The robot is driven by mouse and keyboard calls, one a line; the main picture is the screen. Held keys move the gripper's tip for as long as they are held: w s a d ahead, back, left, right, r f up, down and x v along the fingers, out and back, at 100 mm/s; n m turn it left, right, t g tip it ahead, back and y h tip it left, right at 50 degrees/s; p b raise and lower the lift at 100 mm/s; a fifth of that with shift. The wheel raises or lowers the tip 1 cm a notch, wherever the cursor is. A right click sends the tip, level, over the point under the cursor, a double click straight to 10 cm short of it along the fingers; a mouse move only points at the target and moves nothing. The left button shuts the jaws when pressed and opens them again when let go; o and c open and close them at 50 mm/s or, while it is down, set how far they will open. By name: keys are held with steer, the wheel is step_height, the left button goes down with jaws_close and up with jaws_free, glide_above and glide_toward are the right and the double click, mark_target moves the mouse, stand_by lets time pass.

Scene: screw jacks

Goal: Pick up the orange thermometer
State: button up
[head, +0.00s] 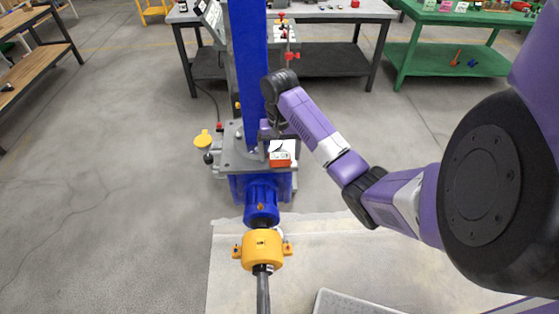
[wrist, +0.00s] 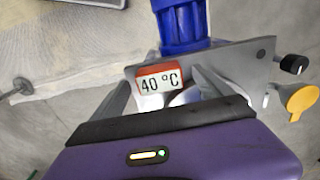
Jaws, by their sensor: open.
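The orange thermometer (head: 281,162) sits on the grey plate (head: 236,155) at the foot of the blue column. It has a white face, and in the wrist view the thermometer (wrist: 160,79) reads 40 °C. My gripper (wrist: 163,70) is open, with one grey finger on each side of the thermometer in the picture. I cannot tell whether either finger touches it or how far above the plate they are. In the head view the fingers are mostly hidden behind my wrist.
The tall blue column (head: 247,60) rises close beside my gripper. A blue screw housing (head: 261,201) and a yellow coupling (head: 262,250) extend toward me. A yellow tag (head: 202,141) and a black knob (wrist: 292,64) stand at the plate's edge. Open floor lies left.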

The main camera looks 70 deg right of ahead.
steer(key=shift+f, duration=0.7)
steer(key=c, duration=1.6)
steer(key=shift+d, duration=0.1)
steer(key=shift+c, duration=1)
steer(key=shift+r, duration=0.15)
